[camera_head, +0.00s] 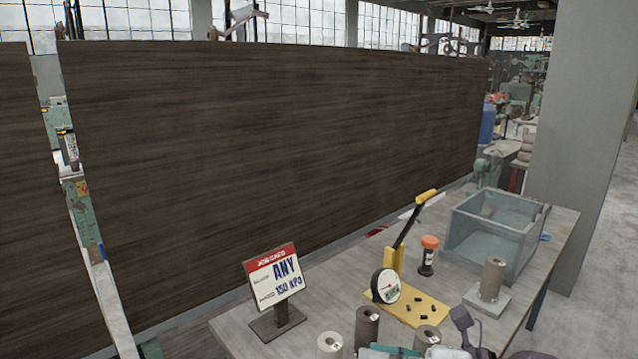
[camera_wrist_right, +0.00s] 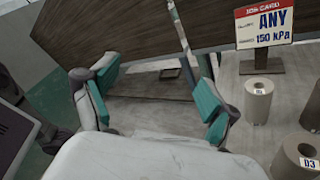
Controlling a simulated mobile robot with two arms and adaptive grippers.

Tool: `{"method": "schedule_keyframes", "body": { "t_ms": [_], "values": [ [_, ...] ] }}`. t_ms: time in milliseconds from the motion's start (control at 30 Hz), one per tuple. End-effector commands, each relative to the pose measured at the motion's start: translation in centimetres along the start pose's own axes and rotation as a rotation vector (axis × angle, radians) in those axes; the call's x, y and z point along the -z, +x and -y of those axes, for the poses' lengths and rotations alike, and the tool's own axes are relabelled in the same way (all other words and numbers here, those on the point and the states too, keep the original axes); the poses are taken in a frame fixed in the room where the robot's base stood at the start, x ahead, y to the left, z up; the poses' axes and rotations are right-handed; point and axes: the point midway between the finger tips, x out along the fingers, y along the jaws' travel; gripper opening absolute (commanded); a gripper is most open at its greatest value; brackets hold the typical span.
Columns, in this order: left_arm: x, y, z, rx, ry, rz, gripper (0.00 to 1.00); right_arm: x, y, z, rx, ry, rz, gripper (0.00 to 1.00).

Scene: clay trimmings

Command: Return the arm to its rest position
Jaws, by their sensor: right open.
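My right gripper (camera_wrist_right: 152,98) is open in the right wrist view, with its two teal-padded fingers wide apart. Nothing is between the fingers. Part of what seems to be the same gripper (camera_head: 425,351) shows at the bottom edge of the head view, in front of the table (camera_head: 237,325) and close to several grey cylinders. My left gripper is in neither view.
A job card (camera_head: 274,285) reads "ANY 150 kPa". A dark panel (camera_head: 270,170) stands behind.

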Motion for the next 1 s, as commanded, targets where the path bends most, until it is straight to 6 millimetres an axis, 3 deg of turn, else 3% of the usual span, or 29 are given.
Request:
{"method": "schedule_keyframes", "body": {
  "t_ms": [67, 167, 267, 367, 467, 500, 633, 800, 1000],
  "values": [
    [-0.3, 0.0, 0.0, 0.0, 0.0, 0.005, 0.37, -2.0, 0.3, -2.0, -0.116, 0.176, 0.223, 0.87],
    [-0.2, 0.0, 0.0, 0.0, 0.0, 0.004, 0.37, -5.0, -1.4, -2.2, -0.206, 0.429, 0.519, 0.87],
    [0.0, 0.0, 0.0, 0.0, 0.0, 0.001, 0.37, -6.6, -4.4, 0.2, -0.236, 0.71, 0.808, 0.87],
    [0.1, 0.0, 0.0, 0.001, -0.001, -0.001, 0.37, -5.5, -7.9, 4.5, -0.199, 1.011, 1.081, 0.87],
    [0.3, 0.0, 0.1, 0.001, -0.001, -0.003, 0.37, -1.3, -11.1, 9.3, -0.094, 1.328, 1.33, 0.87],
    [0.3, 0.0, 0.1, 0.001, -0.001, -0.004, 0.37, 1.1, -12.1, 11.0, -0.034, 1.452, 1.418, 0.87],
    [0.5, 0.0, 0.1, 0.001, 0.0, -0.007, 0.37, 9.9, -14.3, 14.1, 0.194, 1.805, 1.625, 0.87],
    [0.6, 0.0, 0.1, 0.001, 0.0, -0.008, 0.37, 19.2, -15.2, 14.1, 0.478, 2.115, 1.748, 0.87],
    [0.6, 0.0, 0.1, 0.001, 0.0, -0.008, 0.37, 26.8, -15.4, 11.7, 0.765, 2.355, 1.787, 0.87]
  ]
}}
